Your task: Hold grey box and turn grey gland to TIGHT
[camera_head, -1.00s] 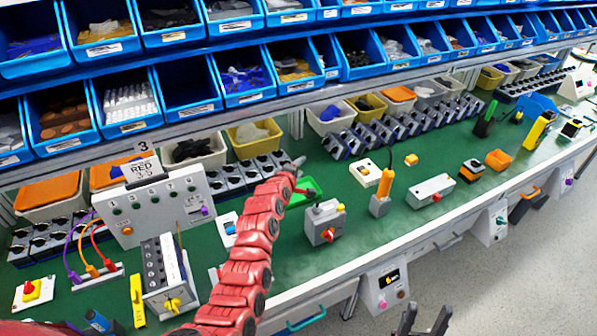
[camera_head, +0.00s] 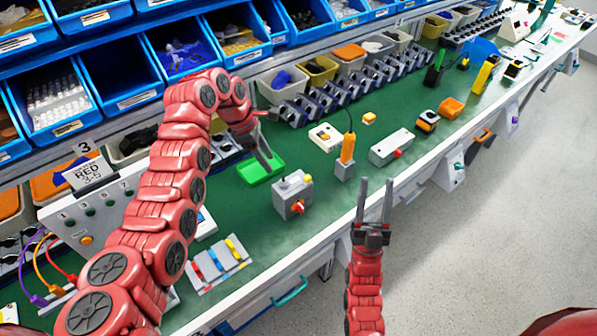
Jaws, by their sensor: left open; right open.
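The grey box (camera_head: 291,200) stands on the green bench top, with a red knob (camera_head: 297,207) on its front and a yellow piece on its top right. A small grey fitting (camera_head: 283,184) shows on its upper left; I cannot tell whether this is the gland, and no TIGHT mark is readable. My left gripper (camera_head: 265,157) is open above the bench, up and left of the box, its fingers pointing down near a green tray. My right gripper (camera_head: 376,184) is open and empty, right of the box at the bench's front edge, fingers pointing up the picture. Neither gripper touches the box.
The green tray (camera_head: 262,171) lies behind the box. A grey stand with an orange-handled tool (camera_head: 347,150) and a white box with a red button (camera_head: 391,147) are to the right. A coloured-switch panel (camera_head: 218,262) is front left.

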